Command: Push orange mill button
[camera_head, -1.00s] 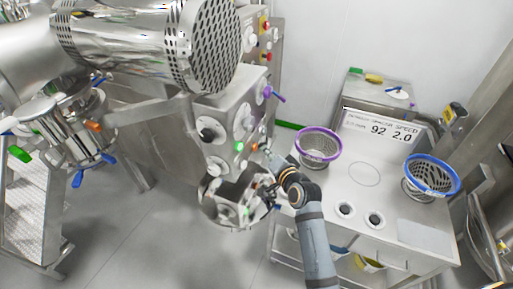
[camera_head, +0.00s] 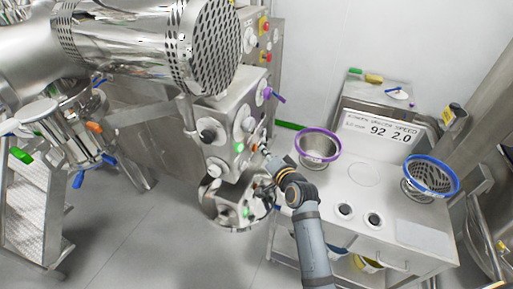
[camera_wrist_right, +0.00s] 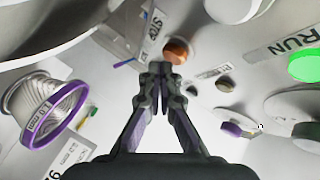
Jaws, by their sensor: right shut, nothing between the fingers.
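The orange mill button (camera_wrist_right: 176,50) is a round, copper-orange knob beside a STOP label in the right wrist view. In the head view it is small, on the side of the grey mill control box (camera_head: 222,118), partly beside my gripper. My right gripper (camera_wrist_right: 160,68) is shut and empty, its fingertips just short of or at the orange button's edge; I cannot tell whether they touch. In the head view the right gripper (camera_head: 264,151) points at the box from the right. A green button (camera_wrist_right: 303,65) labelled RUN is to the right. My left gripper is not in view.
A steel trolley (camera_head: 395,205) stands at right with a purple-rimmed sieve basket (camera_head: 319,158), a blue-rimmed basket (camera_head: 432,190) and a display sign (camera_head: 382,130). A large perforated steel drum (camera_head: 213,45) hangs above. Bare floor (camera_head: 150,235) lies at lower left.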

